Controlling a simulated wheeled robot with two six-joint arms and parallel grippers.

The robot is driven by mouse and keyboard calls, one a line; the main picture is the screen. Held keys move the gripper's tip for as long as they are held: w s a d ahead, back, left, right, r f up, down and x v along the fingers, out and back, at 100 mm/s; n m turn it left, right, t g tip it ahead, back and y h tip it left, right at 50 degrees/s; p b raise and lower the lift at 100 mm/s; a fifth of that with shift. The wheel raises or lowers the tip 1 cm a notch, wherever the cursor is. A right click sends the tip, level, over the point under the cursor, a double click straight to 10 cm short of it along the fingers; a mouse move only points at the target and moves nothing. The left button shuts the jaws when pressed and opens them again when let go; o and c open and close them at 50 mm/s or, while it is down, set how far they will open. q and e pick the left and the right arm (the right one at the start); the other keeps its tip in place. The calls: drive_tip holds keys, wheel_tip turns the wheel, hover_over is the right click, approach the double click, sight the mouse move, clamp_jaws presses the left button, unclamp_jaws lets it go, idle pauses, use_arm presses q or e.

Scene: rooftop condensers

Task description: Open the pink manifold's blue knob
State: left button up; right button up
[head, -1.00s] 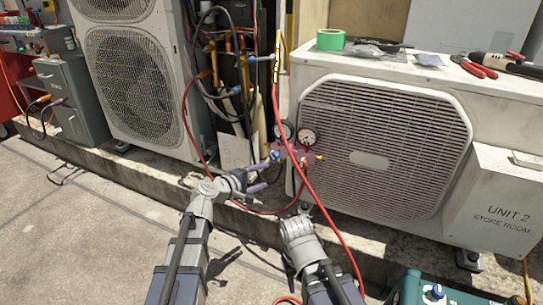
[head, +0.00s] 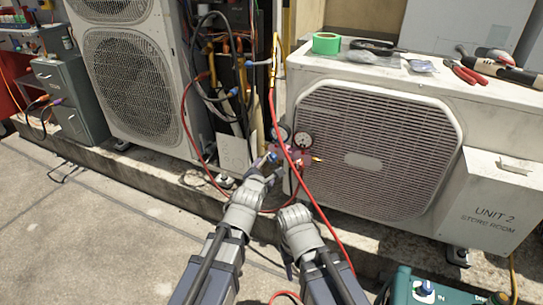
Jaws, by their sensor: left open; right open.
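The pink manifold (head: 294,156) hangs in front of the gap left of UNIT 2, with two round gauges above it. Its blue knob (head: 272,157) is on its left end, and a yellow fitting is on its right. My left gripper (head: 267,169) is open just below and left of the blue knob, with its fingers to either side near it. I cannot tell whether they touch it. My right gripper (head: 291,209) is lower, below the manifold; its fingers are mostly hidden by its own wrist, and it holds nothing that I can see.
A red hose (head: 286,135) runs down past the manifold, in front of UNIT 2 (head: 480,185). Green tape (head: 326,43) and red pliers (head: 466,72) lie on the unit's top. A teal machine (head: 430,292) stands at the bottom right.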

sight(271, 159)
use_arm(q)
drive_tip(key=shift+n+t, duration=0.3)
drive_tip(key=shift+n, duration=0.2)
drive_tip(key=shift+d+r+b+x, duration=0.2)
drive_tip(key=shift+b+x, duration=0.15)
drive_tip(key=shift+x, duration=0.85)
drive_tip(key=shift+d+r+b+x, duration=0.15)
drive_tip(key=shift+r+b+x, duration=0.15)
drive_tip(key=shift+x, duration=0.9)
drive_tip(key=shift+d+r+b+x, duration=0.2)
drive_tip(key=shift+b+x, duration=0.2)
drive_tip(key=shift+x, duration=0.8)
drive_tip(key=shift+w, duration=0.15)
drive_tip(key=shift+c, duration=0.2)
clamp_jaws()
